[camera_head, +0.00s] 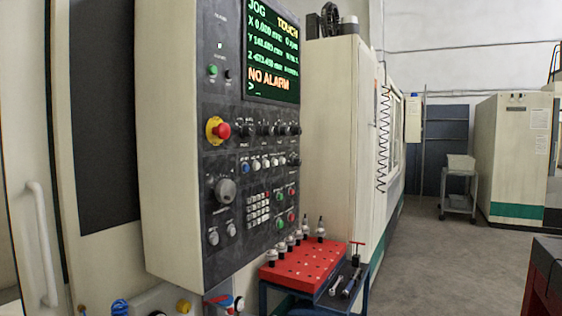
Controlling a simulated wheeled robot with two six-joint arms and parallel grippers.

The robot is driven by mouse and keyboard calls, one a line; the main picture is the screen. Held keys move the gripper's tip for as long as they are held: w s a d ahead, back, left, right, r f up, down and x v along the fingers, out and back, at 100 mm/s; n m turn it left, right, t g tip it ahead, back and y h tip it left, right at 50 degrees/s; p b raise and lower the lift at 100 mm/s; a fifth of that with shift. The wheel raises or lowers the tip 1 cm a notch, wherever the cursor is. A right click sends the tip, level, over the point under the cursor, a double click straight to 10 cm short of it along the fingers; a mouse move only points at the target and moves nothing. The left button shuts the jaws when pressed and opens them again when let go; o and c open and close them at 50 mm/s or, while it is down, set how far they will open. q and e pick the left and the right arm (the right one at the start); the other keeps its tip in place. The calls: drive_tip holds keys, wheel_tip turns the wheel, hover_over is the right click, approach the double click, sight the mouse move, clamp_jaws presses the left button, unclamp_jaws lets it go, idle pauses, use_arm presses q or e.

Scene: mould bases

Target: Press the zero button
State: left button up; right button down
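The control panel (225,150) of a machine stands at the left and is seen at an angle. Its screen (272,50) reads JOG, TOUCH, X, Y and Z values and NO ALARM. A keypad of small white buttons (258,209) sits on the lower part of the panel. The marks on its keys are too small to read, so I cannot tell which is the zero button. A red emergency knob with a yellow ring (218,130) and several dials are on the panel. Neither of my grippers is in view.
A red tool block (302,266) with several tool holders stands on a blue cart below the panel. A grey cart (459,185) and a beige cabinet (512,150) are farther back at the right. A dark red-edged table (545,275) is at the right edge. The floor between is clear.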

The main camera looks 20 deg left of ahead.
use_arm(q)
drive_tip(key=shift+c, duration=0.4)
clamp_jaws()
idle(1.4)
